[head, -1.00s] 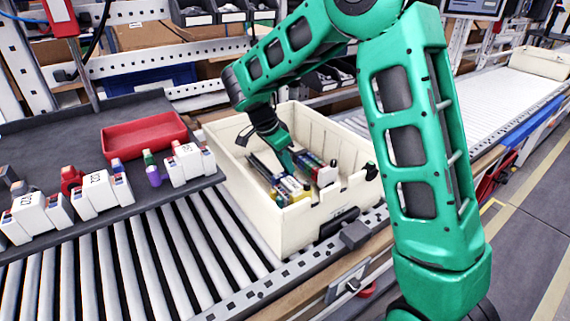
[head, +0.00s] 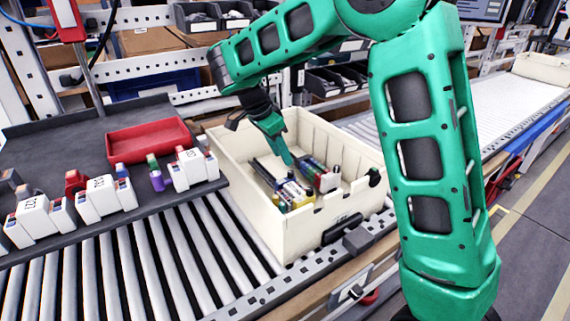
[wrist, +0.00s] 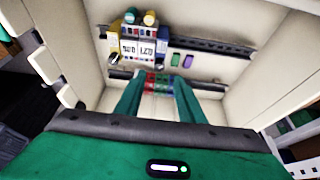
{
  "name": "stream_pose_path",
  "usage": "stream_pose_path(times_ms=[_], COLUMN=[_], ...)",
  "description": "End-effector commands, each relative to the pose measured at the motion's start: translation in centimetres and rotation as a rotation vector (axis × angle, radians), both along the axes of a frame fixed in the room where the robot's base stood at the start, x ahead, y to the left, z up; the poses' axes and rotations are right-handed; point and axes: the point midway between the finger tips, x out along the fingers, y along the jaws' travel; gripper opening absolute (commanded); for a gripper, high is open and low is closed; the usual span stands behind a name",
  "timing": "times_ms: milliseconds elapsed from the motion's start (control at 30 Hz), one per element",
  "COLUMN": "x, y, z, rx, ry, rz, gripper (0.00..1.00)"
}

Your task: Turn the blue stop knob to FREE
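I cannot make out a blue stop knob or a FREE mark in either view. My gripper (wrist: 158,80) reaches down into the cream bin (head: 285,228). In the wrist view its two green fingers are apart, with a row of small red, green and blue blocks (wrist: 158,86) beyond and between their tips. I cannot tell whether the fingers touch these blocks. In the head view my arm partly hides the bin's far side.
A dark tray (head: 60,150) at left carries a red box (head: 150,138) and several white modules (head: 103,198). Rollers (head: 150,255) run in front of it. A red device (head: 68,20) hangs at upper left. A shelf with dark boxes (head: 195,15) stands behind.

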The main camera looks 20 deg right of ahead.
Motion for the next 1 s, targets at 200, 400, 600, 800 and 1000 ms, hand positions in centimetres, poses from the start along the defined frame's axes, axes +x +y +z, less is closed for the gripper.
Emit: stream_pose_path(times_ms=[200, 400, 600, 800, 1000], x=[-0.2, -0.3, -0.3, -1.4, -6.5], y=[1.1, 1.3, 1.3, -1.2, -9.0], z=[2.5, 3.2, 3.2, 3.9, 5.7], rx=[0.0, 0.001, 0.0, -0.001, 0.013], ry=[0.0, 0.001, 0.001, 0.02, 0.103], rz=[0.0, 0.0, 0.0, 0.024, 0.141], gripper=[0.35, 0.35, 0.35, 0.35, 0.35])
